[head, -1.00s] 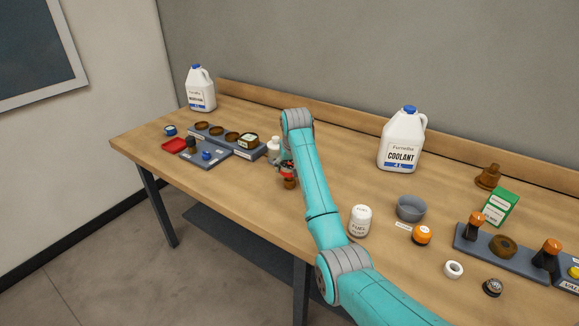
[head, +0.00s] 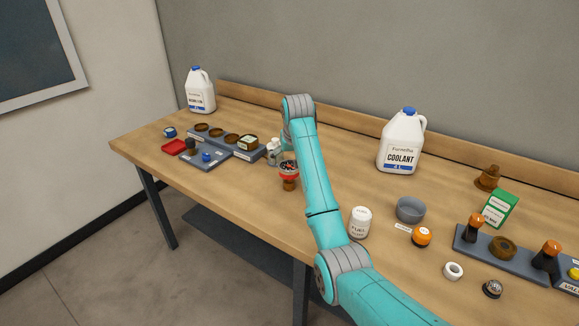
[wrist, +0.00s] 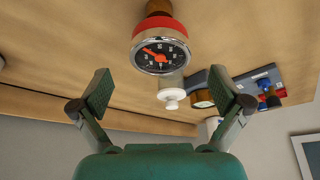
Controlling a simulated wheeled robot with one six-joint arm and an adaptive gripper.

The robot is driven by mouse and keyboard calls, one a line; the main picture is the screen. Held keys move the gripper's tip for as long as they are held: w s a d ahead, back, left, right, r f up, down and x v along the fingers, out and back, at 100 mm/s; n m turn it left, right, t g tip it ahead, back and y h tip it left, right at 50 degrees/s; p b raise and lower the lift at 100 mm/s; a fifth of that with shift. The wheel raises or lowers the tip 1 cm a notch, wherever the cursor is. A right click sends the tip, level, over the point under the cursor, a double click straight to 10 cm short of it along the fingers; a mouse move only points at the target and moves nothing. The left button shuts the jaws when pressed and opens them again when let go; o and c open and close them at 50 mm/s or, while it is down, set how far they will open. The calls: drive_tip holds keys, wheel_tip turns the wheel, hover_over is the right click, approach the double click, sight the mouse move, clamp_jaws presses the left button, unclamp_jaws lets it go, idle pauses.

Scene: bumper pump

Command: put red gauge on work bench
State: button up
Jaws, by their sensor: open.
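The red gauge (head: 288,167), with a red rim, black dial and brown stem base, stands upright on the wooden work bench (head: 232,202), left of my arm. In the wrist view the gauge (wrist: 160,50) appears upside down, its stem base against the bench top. My gripper (wrist: 162,95) is open and empty, its two fingers spread wide. The gauge is beyond the fingertips and apart from them. In the head view my gripper is hidden behind my arm.
A small white-topped bottle (head: 274,150) stands just behind the gauge. Left are a grey tray (head: 212,160) and a red dish (head: 174,146). A fuel jar (head: 360,222), grey bowl (head: 410,209) and coolant jug (head: 400,142) stand right of my arm. The bench front-left of the gauge is clear.

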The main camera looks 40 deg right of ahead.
drive_tip(key=v, duration=0.6)
drive_tip(key=shift+r, duration=0.3)
drive_tip(key=shift+s, duration=0.1)
